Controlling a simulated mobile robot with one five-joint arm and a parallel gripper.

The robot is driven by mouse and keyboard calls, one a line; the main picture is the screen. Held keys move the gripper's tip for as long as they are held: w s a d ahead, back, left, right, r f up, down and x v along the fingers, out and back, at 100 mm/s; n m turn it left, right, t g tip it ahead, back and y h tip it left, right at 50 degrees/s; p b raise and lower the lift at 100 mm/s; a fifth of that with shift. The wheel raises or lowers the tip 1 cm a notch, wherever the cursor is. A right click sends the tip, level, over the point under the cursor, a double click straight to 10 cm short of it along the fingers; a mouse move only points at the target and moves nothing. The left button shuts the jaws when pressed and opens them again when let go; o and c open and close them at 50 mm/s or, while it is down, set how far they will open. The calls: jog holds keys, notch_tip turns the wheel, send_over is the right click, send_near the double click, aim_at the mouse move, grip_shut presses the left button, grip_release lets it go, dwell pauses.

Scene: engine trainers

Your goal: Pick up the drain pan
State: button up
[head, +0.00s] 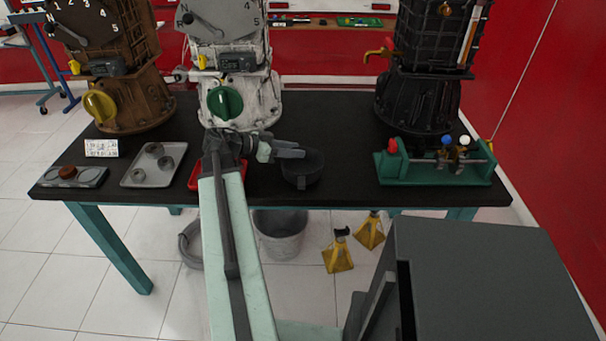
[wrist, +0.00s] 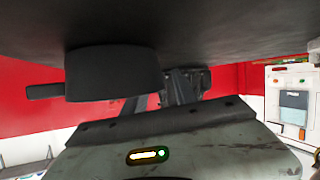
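The drain pan appears to be the small dark round pan (head: 301,170) on the black table, near its front edge. In the wrist view a dark pan-shaped body (wrist: 113,73) with a handle sticking out to the left shows against the dark surface at the top. My gripper (head: 288,150) is just left of and above the pan in the head view, its fingers pointing right and overlapping the pan's far rim. In the wrist view its dark fingers (wrist: 185,85) are beside the pan. I cannot tell whether they touch it or how far apart they are.
A red tray (head: 195,176) is partly hidden behind my arm. A grey tray (head: 153,166) with round parts is farther left. A green fixture (head: 433,168) stands to the right. Gearbox trainers line the back. A bucket (head: 281,235) and yellow stands (head: 338,254) are under the table.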

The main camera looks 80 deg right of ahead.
grip_shut()
notch_tip(320, 180, up, 10)
jog(key=p, duration=1)
jog(key=shift+r+p, duration=0.25)
jog(key=shift+p, duration=0.05)
